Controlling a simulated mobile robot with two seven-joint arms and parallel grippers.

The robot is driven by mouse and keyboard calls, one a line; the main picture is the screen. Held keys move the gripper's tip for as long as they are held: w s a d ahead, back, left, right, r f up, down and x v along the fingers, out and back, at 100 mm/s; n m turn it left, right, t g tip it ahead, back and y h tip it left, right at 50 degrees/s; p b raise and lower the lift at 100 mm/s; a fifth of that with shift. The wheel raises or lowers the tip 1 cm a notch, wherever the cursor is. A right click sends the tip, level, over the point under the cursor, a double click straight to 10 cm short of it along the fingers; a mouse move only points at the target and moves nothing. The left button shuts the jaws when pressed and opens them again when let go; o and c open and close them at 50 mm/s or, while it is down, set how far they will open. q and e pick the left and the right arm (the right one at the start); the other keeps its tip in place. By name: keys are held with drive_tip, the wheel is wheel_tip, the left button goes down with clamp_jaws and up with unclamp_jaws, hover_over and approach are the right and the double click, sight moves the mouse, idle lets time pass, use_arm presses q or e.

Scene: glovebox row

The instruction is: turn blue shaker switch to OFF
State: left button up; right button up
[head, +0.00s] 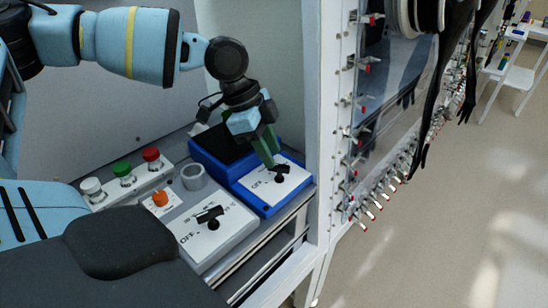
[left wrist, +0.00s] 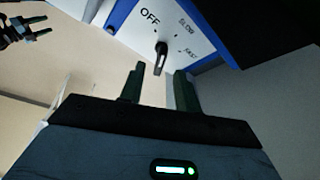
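The blue shaker (head: 222,163) stands at the back right of the bench, with a white switch panel marked OFF. Its black switch (head: 281,172) shows clearly in the left wrist view (left wrist: 161,56), below the OFF, SLOW and FAST marks; I cannot tell which mark it is set to. My left gripper (head: 267,152) is just above and beside the switch. In the left wrist view its two fingers are apart and empty, with the switch beyond their tips, apparently not touched. My right gripper (left wrist: 40,28) appears at the upper left there, fingers apart.
A grey device (head: 205,232) with a similar black switch and OFF mark stands in front of the blue shaker. A box with white, green and red buttons (head: 122,170), an orange knob (head: 160,198) and a grey ring (head: 193,177) are to the left. A white frame post (head: 318,130) rises close on the right.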

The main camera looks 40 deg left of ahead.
sight(279, 168)
use_arm(q)
drive_tip(key=shift+x, duration=1.35)
drive_tip(key=shift+c, duration=0.3)
clamp_jaws()
